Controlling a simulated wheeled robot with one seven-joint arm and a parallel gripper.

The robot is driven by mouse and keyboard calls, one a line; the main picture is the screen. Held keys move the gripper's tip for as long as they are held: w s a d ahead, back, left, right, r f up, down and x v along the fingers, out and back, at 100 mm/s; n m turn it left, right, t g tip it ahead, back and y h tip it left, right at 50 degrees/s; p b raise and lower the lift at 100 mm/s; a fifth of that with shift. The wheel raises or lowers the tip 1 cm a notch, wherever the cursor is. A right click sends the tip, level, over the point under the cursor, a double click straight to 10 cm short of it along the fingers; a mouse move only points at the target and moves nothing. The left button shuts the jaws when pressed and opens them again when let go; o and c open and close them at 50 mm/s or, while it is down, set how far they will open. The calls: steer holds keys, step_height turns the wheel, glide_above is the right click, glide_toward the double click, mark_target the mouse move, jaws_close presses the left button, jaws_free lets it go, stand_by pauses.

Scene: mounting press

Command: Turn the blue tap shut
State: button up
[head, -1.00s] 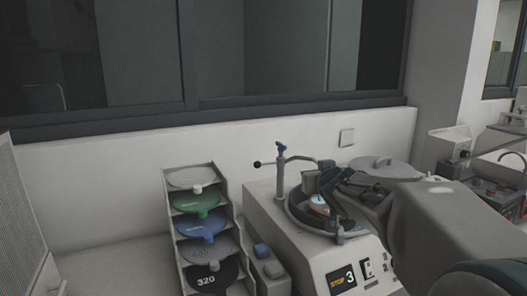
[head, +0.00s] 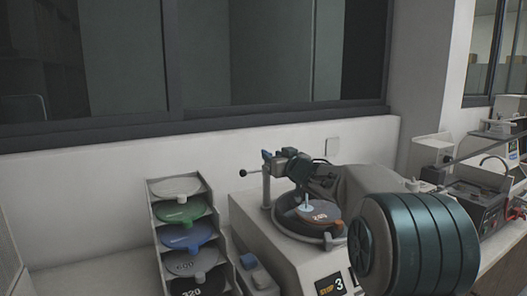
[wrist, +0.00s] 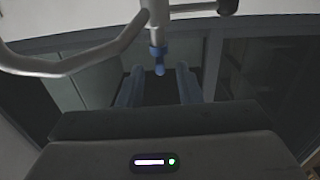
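The blue tap (head: 266,155) sits on top of the upright grey post (head: 266,185) at the machine's back left corner. In the wrist view the blue tap (wrist: 159,68) hangs from the post and lies in line with the gap between my two fingers. My gripper (head: 274,158) is at the tap's height, just to its right. In the wrist view my gripper (wrist: 159,80) is open, with one finger to each side of the tap and dark gaps between. I cannot tell whether either finger touches it.
A black-knobbed lever (head: 243,173) sticks out left of the post. A rack (head: 153,215) of coloured discs stands left. The wall and window are behind.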

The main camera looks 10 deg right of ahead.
mark_target(264, 150)
steer(key=p+x, duration=0.1)
steer(key=x, duration=0.6)
jaws_close()
